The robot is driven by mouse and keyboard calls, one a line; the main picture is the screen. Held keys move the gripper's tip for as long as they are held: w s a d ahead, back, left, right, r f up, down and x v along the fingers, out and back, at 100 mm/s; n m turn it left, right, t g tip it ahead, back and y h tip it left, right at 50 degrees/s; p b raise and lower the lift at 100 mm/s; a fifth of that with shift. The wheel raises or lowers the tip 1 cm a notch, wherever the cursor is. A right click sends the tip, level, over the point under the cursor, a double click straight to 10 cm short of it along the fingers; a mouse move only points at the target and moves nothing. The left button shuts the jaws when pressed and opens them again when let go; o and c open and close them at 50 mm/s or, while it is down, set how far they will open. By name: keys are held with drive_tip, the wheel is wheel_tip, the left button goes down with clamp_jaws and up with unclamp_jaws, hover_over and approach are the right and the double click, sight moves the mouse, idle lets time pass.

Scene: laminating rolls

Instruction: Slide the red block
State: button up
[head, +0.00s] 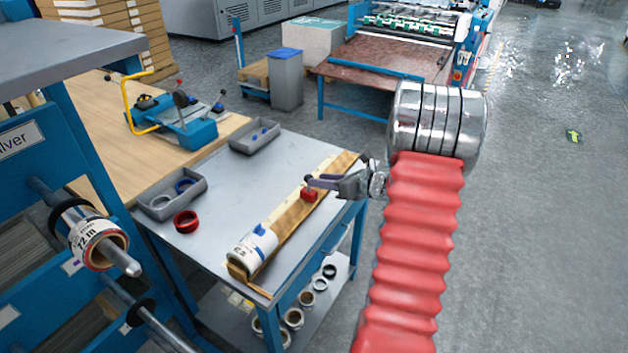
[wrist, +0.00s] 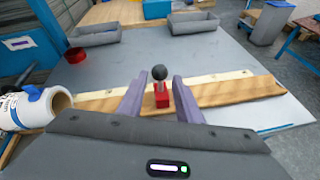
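The red block (head: 309,195) sits on the long wooden board (head: 285,222) on the grey table. In the wrist view the red block (wrist: 162,99) carries a dark round knob (wrist: 159,73) on top. My gripper (head: 311,181) is at the block, reaching in from the right in the head view. In the wrist view my gripper (wrist: 160,84) is open, one finger on each side of the block and knob, with gaps showing. A white labelled roll (head: 252,249) with a blue plug lies at the board's near end. It also shows in the wrist view (wrist: 28,108).
Two grey trays (head: 170,196) (head: 255,136) and a red ring (head: 186,221) lie on the table (head: 223,191). A blue rack with rolls stands at the left. A wooden bench (head: 85,125) adjoins the table. The board between block and roll looks clear.

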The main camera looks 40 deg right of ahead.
drive_tip(key=v, duration=0.8)
drive_tip(key=shift+s+d, duration=0.1)
drive_tip(key=shift+s, duration=0.05)
idle(0.4)
drive_tip(key=s+a+f+n+g+y, duration=0.1)
drive_tip(key=s+a+n+g, duration=0.4)
drive_tip(key=a+n, duration=0.4)
drive_tip(key=s+a+n+g+y, duration=0.1)
drive_tip(key=s+a+n+g, duration=0.35)
drive_tip(key=a+n, duration=0.5)
drive_tip(key=s+a+r+n+t+h, duration=0.1)
drive_tip(key=s+a+r+n+h, duration=0.1)
drive_tip(key=s+a+r+n, duration=0.2)
drive_tip(key=s+a+r+n+t+h, duration=0.1)
drive_tip(key=s+a+r+n+h, duration=0.2)
drive_tip(key=a+r+n, duration=0.7)
drive_tip(key=a+n, duration=0.3)
drive_tip(key=a, duration=0.2)
drive_tip(key=shift+s, duration=0.4)
